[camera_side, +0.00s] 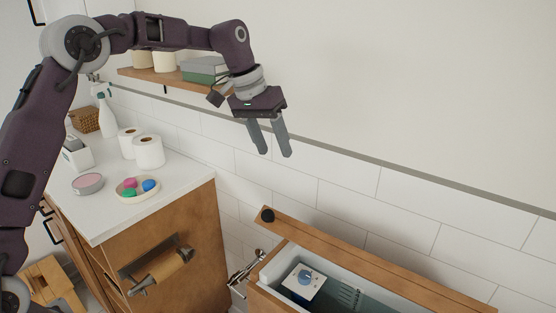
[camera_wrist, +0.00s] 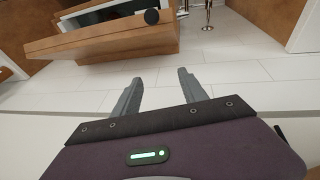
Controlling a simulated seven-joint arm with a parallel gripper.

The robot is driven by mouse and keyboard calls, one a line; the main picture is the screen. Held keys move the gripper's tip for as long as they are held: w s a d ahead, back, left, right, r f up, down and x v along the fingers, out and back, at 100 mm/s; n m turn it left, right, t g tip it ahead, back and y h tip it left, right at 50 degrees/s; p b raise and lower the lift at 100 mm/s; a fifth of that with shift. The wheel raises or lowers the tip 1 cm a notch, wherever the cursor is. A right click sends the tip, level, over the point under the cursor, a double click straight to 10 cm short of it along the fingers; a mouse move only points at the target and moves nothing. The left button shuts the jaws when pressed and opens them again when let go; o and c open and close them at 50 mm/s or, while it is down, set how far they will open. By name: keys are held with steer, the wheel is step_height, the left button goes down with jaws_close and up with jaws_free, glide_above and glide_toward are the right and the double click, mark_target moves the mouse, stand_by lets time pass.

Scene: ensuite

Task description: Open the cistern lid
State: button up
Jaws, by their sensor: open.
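The wooden cistern (camera_side: 262,299) is at the lower right in the side view, its interior exposed. A white box with a blue cap (camera_side: 304,280) and water show inside. The wooden cistern lid (camera_side: 385,268) is raised along the wall side, with a round dark knob (camera_side: 267,215) at its left end. In the wrist view the lid (camera_wrist: 110,42) is at the top, its knob (camera_wrist: 152,16) at its edge. My gripper (camera_side: 275,153) is open and empty, above and apart from the lid. Its fingers also show in the wrist view (camera_wrist: 160,76).
A vanity counter (camera_side: 110,217) at the left bears toilet rolls (camera_side: 149,152), a dish of coloured pieces (camera_side: 137,189) and a spray bottle (camera_side: 103,110). A shelf (camera_side: 140,75) with boxes is behind my arm. A metal pipe fitting (camera_side: 245,270) stands left of the cistern. The air around my gripper is clear.

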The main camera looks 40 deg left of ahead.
steer(key=shift+s+a+r, duration=0.15)
steer(key=shift+r, duration=0.35)
steer(key=shift+c, duration=0.2)
